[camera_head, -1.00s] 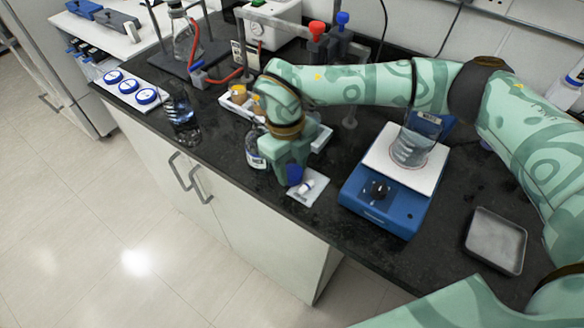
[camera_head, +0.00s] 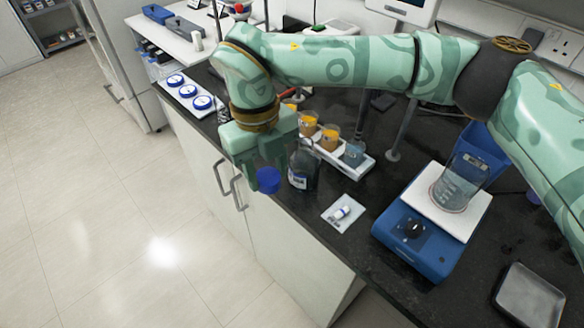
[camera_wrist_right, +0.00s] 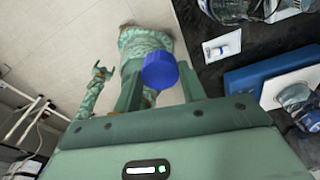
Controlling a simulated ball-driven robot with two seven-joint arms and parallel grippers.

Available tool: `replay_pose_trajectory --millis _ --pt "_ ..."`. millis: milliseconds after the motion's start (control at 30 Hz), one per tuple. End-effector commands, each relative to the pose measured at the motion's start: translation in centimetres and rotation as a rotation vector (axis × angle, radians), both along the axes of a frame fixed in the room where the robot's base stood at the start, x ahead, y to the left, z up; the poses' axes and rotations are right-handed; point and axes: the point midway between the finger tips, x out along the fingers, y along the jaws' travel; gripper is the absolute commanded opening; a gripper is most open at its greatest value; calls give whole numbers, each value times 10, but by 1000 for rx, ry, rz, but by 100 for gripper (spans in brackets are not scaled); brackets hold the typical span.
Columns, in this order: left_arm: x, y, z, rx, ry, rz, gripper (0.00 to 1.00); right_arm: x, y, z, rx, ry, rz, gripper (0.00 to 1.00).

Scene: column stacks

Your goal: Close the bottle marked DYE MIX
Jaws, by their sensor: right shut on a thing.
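My right gripper (camera_head: 264,168) is shut on a blue cap (camera_head: 268,180). In the right wrist view the cap (camera_wrist_right: 160,71) sits between the two fingertips. A dark glass bottle with a white label (camera_head: 298,182) stands on the counter just right of the cap in the head view. The label's writing is too small to read, and the gripper partly covers the bottle's top. The cap is apart from the counter, near its front edge in the picture. In the right wrist view a small green claw, seemingly my left gripper (camera_wrist_right: 102,73), shows at left; its jaw state is unclear.
Behind the bottle is a white rack (camera_head: 340,158) with amber-filled beakers. A small white pad (camera_head: 342,213) with a vial lies to the right. A blue stirrer (camera_head: 415,240) carries a beaker (camera_head: 458,185). A grey tray (camera_head: 530,298) lies at lower right.

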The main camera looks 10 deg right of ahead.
Motion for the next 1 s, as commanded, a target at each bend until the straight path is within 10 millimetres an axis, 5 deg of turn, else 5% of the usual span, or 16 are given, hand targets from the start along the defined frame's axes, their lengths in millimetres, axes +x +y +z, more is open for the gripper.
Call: replay_pose_trajectory --millis 667,867,1000 --pt "0 0 0 0 1 0 84 1 -2 4 -1 -2 90 20" --pt "0 0 0 0 1 0 84 11 -52 9 -3 -2 585 20" --pt "0 1 0 1 1 0 84 11 -99 13 -2 -2 1100 20"
